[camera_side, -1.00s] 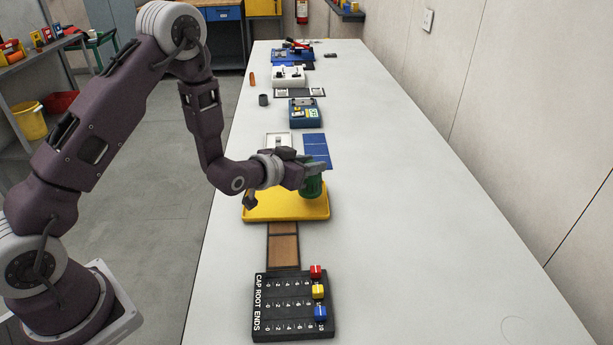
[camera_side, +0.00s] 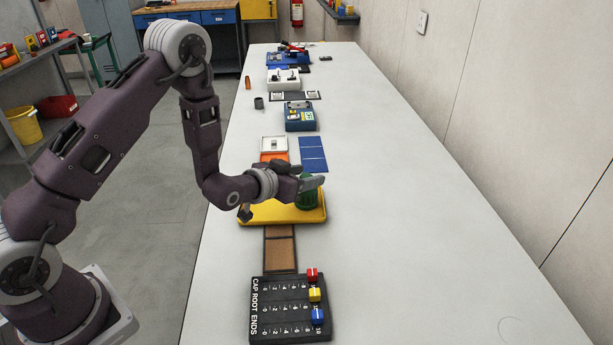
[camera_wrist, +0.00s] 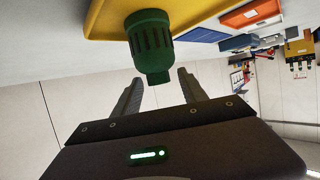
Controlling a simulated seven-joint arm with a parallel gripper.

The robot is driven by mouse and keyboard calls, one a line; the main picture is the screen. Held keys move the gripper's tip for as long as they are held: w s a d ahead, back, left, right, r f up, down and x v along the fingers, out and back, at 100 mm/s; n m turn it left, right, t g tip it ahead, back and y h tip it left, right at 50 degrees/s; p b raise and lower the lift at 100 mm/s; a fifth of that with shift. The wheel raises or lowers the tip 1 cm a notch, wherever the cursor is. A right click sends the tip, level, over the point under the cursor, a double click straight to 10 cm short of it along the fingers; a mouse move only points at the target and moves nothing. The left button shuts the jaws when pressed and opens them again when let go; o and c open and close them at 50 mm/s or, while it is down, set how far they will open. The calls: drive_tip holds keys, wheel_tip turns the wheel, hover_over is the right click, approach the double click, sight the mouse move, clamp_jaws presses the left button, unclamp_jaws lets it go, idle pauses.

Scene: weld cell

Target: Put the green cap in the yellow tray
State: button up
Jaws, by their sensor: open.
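The green cap (camera_side: 307,192) stands in the right part of the yellow tray (camera_side: 262,211) in the side view. In the wrist view the ribbed cap (camera_wrist: 150,38) has its wide end at the yellow tray (camera_wrist: 105,18) and its narrower end towards my gripper. My gripper (camera_side: 312,182) is at the upper part of the cap. In the wrist view my gripper (camera_wrist: 160,76) is open, with one finger on each side of the narrow end and gaps showing. The cap's far side is hidden.
A black board with red, yellow and blue knobs (camera_side: 290,308) lies in front, beyond a brown strip (camera_side: 280,248). Blue panels (camera_side: 312,154), an orange tray (camera_side: 273,157) and a blue device (camera_side: 299,117) lie behind. The table's right side is clear.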

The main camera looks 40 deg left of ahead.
drive_tip(key=s+d+r+g, duration=0.1)
drive_tip(key=s+r+g, duration=0.4)
drive_tip(key=s+r, duration=1.25)
drive_tip(key=s+r+g, duration=0.1)
drive_tip(key=s, duration=0.8)
drive_tip(key=s+d+r+g, duration=0.1)
drive_tip(key=s+g, duration=0.1)
drive_tip(key=s, duration=0.8)
drive_tip(key=shift+s+d+r, duration=0.2)
drive_tip(key=shift+d+r, duration=0.05)
drive_tip(key=shift+d, duration=0.05)
